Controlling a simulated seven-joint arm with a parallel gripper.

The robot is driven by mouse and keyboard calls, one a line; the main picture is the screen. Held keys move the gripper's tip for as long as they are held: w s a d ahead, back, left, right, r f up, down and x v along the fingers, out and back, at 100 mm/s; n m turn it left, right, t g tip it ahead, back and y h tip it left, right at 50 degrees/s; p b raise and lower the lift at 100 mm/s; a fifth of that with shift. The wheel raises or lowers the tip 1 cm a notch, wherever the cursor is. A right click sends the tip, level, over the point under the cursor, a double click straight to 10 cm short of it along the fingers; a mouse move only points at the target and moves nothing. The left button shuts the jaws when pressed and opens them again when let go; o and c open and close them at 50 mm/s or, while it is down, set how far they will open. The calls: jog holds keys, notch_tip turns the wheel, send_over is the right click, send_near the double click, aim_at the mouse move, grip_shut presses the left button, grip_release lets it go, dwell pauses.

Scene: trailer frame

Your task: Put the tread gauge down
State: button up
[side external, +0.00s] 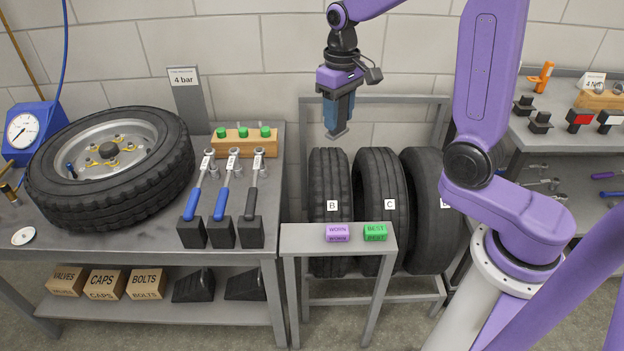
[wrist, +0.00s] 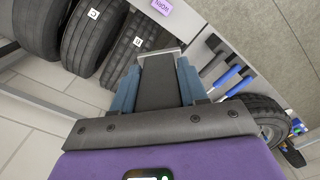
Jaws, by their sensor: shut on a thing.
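My gripper (side external: 338,122) is in the air above and behind the tyre labelled B (side external: 331,190) in the side view, pointing down. It is shut on the tread gauge (wrist: 162,82), a dark grey body between the blue fingers in the wrist view, with a pale plate at its far end. In the side view the gauge's grey lower end (side external: 337,134) shows below the fingers, apart from the tyres; most of its body is hidden by the fingers.
The tyre labelled C (side external: 381,190) and another tyre stand in the rack. A small grey stand (side external: 300,238) in front bears purple WORN (side external: 337,232) and green BEST (side external: 375,232) blocks. The left bench (side external: 130,236) holds a wheel (side external: 110,165) and several wrenches.

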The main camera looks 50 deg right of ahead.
jog(key=s+a+f+n, duration=0.3)
jog(key=s+f+n, duration=0.2)
jog(key=f+n, duration=0.65)
jog(key=s+a+f+n, duration=0.35)
jog(key=f+n, duration=0.45)
jog(key=n, duration=0.7)
jog(key=w+f, duration=0.3)
jog(key=w, duration=0.1)
jog(key=w+a+f, duration=0.1)
jog(key=w+f, duration=0.2)
jog(key=w, duration=0.1)
jog(key=w+f, duration=0.3)
jog(key=w, duration=0.1)
jog(key=shift+w+a+f, duration=0.1)
jog(key=shift+w+a, duration=0.2)
jog(key=shift+a, duration=0.05)
jog(key=shift+w+f, duration=0.1)
jog(key=shift+f, duration=1.55)
jog(key=o, duration=1.1)
jog(key=shift+f, duration=0.1)
jog(key=shift+o, duration=0.2)
